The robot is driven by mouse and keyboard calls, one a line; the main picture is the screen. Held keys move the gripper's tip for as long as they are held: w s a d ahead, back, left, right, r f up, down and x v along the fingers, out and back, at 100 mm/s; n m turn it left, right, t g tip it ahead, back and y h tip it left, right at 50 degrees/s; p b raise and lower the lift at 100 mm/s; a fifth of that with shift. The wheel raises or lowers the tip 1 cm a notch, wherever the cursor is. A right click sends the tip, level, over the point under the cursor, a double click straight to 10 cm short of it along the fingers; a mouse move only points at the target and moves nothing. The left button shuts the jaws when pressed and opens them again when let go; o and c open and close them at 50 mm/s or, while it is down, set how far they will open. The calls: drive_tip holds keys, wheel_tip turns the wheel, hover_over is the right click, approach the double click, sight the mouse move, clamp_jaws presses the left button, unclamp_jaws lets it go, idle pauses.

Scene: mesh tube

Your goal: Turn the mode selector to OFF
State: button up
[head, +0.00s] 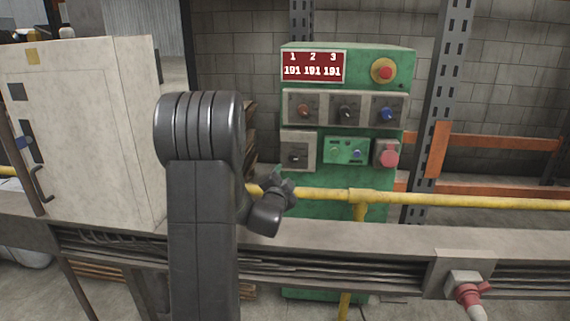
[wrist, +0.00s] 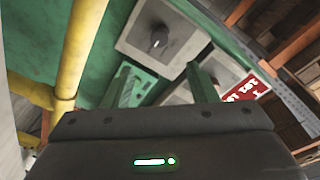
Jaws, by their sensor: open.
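A green control cabinet (head: 345,70) carries several rotary knobs. A single black knob (head: 296,156) sits on its own grey plate (head: 286,150) at lower left. Above it a wide grey plate holds a red knob (head: 304,110), a black knob (head: 346,112) and a blue knob (head: 387,113). Labels are too small to read, so I cannot tell which knob is the mode selector. My gripper (head: 284,186) is below the lower-left knob. In the wrist view, my gripper (wrist: 164,84) is open and empty, its fingers apart, with a knob (wrist: 158,38) on a grey plate ahead, apart from them.
A yellow pipe (head: 465,201) crosses in front of the cabinet, close to my gripper; it also shows in the wrist view (wrist: 82,45). A red push button (head: 388,154) and a red emergency button (head: 384,71) stick out. A grey rail (head: 385,236) runs across the front.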

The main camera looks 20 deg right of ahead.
sight(293, 159)
drive_tip(key=x, duration=1.2)
drive_tip(key=shift+w+d, duration=0.1)
drive_tip(key=shift+w, duration=0.05)
drive_tip(key=c, duration=1)
drive_tip(key=shift+o, duration=0.2)
